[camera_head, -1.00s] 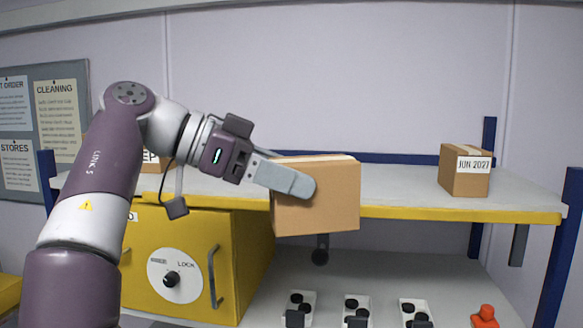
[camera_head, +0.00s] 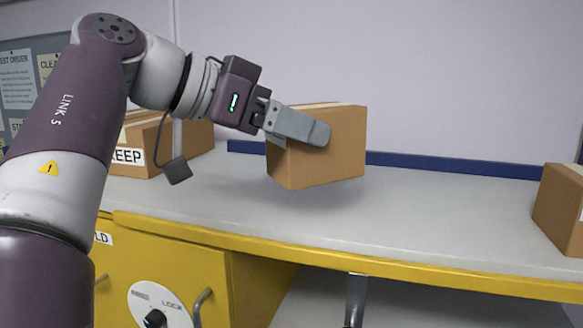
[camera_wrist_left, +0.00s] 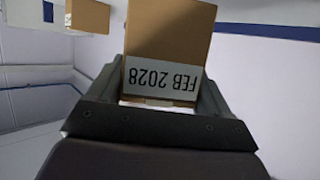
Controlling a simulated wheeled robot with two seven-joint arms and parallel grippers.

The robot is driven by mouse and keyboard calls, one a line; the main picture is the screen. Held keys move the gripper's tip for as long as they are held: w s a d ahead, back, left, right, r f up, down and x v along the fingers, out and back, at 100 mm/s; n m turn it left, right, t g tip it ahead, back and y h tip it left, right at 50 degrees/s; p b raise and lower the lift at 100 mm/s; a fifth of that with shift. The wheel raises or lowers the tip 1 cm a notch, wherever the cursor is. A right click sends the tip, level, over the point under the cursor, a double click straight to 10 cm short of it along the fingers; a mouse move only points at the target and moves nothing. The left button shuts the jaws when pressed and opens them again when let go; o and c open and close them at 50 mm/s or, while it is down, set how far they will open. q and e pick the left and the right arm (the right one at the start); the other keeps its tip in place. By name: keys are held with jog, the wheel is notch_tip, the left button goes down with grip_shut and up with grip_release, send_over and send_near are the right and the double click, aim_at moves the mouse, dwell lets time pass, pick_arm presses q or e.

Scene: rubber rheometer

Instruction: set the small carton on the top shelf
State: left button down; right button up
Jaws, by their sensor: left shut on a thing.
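The small brown carton (camera_head: 335,150) is held in my left gripper (camera_head: 300,128), whose fingers are shut on its sides. In the left wrist view the carton (camera_wrist_left: 168,32) sits between the fingers, with an upside-down "FEB 2028" label facing the camera. In the head view the carton is over the grey top shelf (camera_head: 420,215), slightly tilted. Its lower edge looks close above the surface; I cannot tell whether it touches. My right gripper is not in view.
A carton labelled "KEEP" (camera_head: 165,145) stands on the shelf at left, behind my arm. Another carton (camera_head: 562,208) stands at the right edge. Shelf space between them is clear. A blue rail (camera_head: 450,165) runs along the back. A yellow cabinet (camera_head: 245,290) is below.

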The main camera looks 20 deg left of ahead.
pick_arm(q)
jog(key=w+f, duration=0.4)
jog(key=w+a+f, duration=0.1)
jog(key=w+f, duration=0.1)
jog(key=shift+f+b, duration=0.1)
jog(key=shift+b, duration=0.25)
jog(key=shift+s, duration=1.05)
jog(key=shift+w+f, duration=0.3)
jog(key=shift+w, duration=0.2)
grip_release()
jog(key=shift+w, duration=0.3)
jog(key=shift+s+r, duration=0.2)
jog(key=shift+s, duration=0.15)
jog(key=v, duration=1.2)
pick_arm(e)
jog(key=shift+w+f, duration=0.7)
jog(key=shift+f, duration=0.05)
